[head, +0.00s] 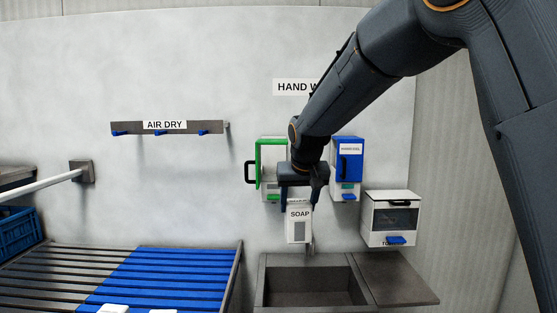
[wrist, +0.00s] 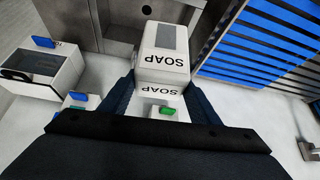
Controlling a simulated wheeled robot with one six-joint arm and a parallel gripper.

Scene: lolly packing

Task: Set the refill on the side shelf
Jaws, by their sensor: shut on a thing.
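The refill is a white box labelled SOAP (head: 298,231) with a grey window on its front. My gripper (head: 299,203) is shut on its upper part and holds it upright in the air above the back of the sink. In the wrist view the refill (wrist: 163,65) sits between the two dark fingers. The side shelf (head: 402,282) is a flat dark grey surface at the right of the sink, and its visible top is bare.
The sink (head: 305,296) lies below. A green dispenser with its cover (head: 257,165) swung open and a blue dispenser (head: 349,168) hang behind my gripper. A towel box (head: 390,220) hangs above the side shelf. A slatted bench (head: 165,278) stands left.

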